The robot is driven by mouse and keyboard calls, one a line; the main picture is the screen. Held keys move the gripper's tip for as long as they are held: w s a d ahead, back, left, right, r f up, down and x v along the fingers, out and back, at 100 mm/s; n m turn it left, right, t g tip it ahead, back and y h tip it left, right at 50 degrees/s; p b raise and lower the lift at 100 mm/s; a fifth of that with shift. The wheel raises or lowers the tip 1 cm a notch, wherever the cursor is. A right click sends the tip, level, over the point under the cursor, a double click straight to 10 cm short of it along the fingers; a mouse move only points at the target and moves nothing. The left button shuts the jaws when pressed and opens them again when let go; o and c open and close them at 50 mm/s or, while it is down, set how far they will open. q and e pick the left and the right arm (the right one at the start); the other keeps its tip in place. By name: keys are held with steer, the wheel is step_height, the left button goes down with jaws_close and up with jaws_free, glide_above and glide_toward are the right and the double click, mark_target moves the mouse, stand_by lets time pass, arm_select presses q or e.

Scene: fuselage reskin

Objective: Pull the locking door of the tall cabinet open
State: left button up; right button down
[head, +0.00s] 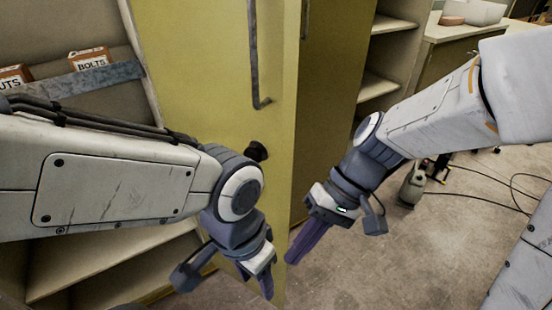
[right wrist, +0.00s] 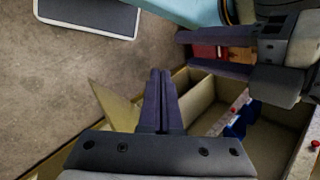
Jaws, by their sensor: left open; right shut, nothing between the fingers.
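The yellow-green door (head: 200,70) of the tall cabinet stands swung out, with shelves showing to its left. It carries a long bar handle (head: 254,60) and a dark lock knob (head: 257,151). My left gripper (head: 264,285) is low in front of the door, below the knob, near the free edge. The right wrist view shows its fingers (right wrist: 187,52) apart and empty. My right gripper (head: 293,256) is shut and empty, just right of the door's free edge; its closed fingers also show in the right wrist view (right wrist: 160,90). Whether either gripper touches the door is unclear.
Boxes labelled BOLTS (head: 90,60) and NUTS (head: 14,76) sit on a left shelf behind a metal rail (head: 95,77). An olive panel (head: 335,90) with another handle stands right of the door. Cables (head: 480,178) lie on the right floor, otherwise mostly open.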

mark_target(285, 152)
steer(key=w+d+f+m+t+y+b, duration=0.1)
steer(key=w+m+y+b, duration=0.15)
steer(key=w, duration=0.25)
steer(key=w+d+f+m+t+y+b, duration=0.1)
steer(key=w+f+t+y, duration=0.1)
steer(key=w+y, duration=0.3)
steer(key=w+d+r+m+t+y, duration=0.2)
steer(key=w+d+r+t+y, duration=0.35)
steer(key=w, duration=0.65)
steer(key=shift+t+h, duration=0.35)
steer(key=shift+h, duration=0.55)
steer(key=a, duration=0.3)
steer(key=a+r, duration=0.1)
steer(key=a, duration=0.3)
steer(key=a+p, duration=0.1)
steer(key=a, duration=0.2)
steer(key=shift+s+a+r, duration=0.25)
steer(key=shift+s+r, duration=0.15)
arm_select(q)
step_height(285, 152, down, 4)
steer(key=shift+f, duration=0.15)
